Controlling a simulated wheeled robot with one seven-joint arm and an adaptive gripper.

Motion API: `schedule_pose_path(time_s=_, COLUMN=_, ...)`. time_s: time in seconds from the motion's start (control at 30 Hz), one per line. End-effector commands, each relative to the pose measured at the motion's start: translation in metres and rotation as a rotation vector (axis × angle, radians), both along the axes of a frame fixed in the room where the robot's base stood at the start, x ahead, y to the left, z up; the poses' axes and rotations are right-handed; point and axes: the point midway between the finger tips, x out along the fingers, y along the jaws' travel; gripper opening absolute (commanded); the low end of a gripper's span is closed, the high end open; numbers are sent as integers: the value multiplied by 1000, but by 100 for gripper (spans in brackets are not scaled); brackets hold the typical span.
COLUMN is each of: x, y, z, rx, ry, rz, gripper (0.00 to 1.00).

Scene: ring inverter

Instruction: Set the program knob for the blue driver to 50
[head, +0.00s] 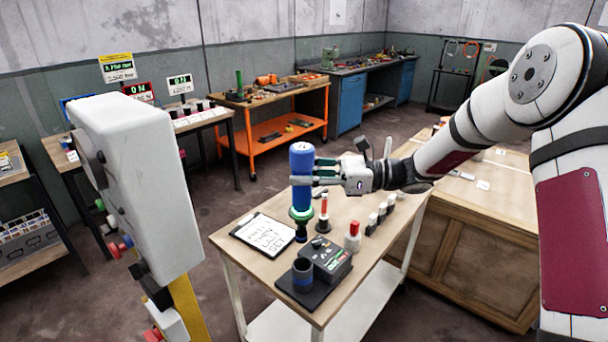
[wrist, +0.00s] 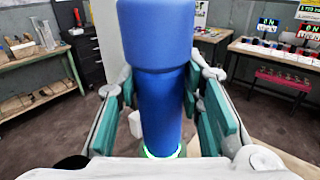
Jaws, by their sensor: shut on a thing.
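The blue driver (head: 303,190) is an upright blue cylinder with a green ring at its lower end. My gripper (head: 318,172) is shut around its upper body above the worktable. In the wrist view the driver (wrist: 162,90) stands between the two teal finger pads, with a lit green ring at its foot. I cannot tell whether its lower end touches anything below. A dark grey control box (head: 327,258) with small controls and a lit green mark sits on the table in front of it. I cannot make out which control is the program knob or its setting.
The wooden worktable (head: 245,265) also holds a clipboard (head: 264,236), a dark cup (head: 302,273), a red-topped white bottle (head: 352,238) and several small white-and-black blocks. A tall white panel (head: 150,180) stands close at the left. A wooden cabinet (head: 480,250) stands at the right.

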Motion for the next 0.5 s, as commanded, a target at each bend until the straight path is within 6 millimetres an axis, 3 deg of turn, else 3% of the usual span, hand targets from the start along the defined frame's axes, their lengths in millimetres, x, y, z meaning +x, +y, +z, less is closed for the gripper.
schedule_pose_path(time_s=0.33, x=0, y=0, z=5, rx=-7, ry=29, rz=-1, gripper=0)
schedule_pose_path(time_s=0.5, x=1, y=0, z=-11, rx=-7, ry=28, rz=-1, gripper=0)
